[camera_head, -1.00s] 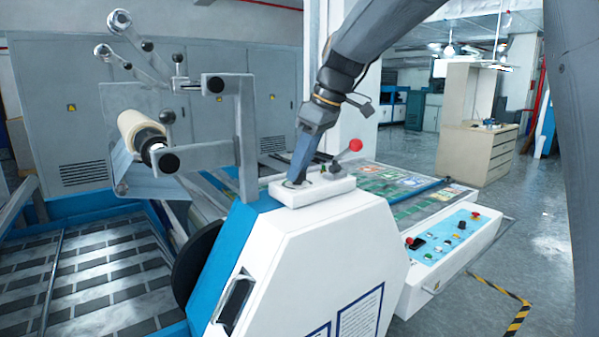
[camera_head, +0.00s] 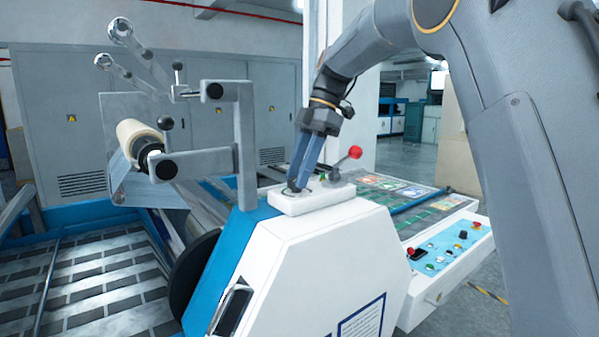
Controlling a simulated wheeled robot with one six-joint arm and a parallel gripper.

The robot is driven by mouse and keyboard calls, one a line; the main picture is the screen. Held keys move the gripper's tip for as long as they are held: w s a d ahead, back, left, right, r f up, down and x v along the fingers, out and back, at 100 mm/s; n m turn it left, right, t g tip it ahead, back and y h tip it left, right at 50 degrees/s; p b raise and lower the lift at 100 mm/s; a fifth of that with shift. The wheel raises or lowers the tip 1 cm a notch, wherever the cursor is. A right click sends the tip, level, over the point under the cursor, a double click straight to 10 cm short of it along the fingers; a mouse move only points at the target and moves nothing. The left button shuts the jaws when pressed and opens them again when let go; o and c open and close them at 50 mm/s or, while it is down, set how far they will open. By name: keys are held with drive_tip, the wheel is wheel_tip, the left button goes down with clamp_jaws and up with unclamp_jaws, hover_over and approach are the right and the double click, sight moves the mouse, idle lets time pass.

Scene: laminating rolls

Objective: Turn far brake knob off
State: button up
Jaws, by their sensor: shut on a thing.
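A white control box (camera_head: 316,199) sits on top of the white and blue machine housing (camera_head: 310,265). My gripper (camera_head: 298,186) points steeply down at the left part of this box. Its fingertips are closed on a small dark brake knob there, which they almost entirely hide. I cannot read which way the knob is turned.
A grey bracket (camera_head: 243,145) stands left of my gripper, near a cream roll (camera_head: 138,134). A control panel (camera_head: 447,249) with several buttons lies at the right. My own arm covers much of the right side.

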drive_tip(key=shift+n+h, duration=0.3)
drive_tip(key=shift+n, duration=0.5)
drive_tip(key=shift+g, duration=0.3)
drive_tip(key=o, duration=1)
drive_tip(key=shift+o, duration=0.2)
drive_tip(key=b+v, duration=0.1)
drive_tip(key=v, duration=0.7)
drive_tip(key=shift+b, duration=0.4)
drive_tip(key=shift+f, duration=0.1)
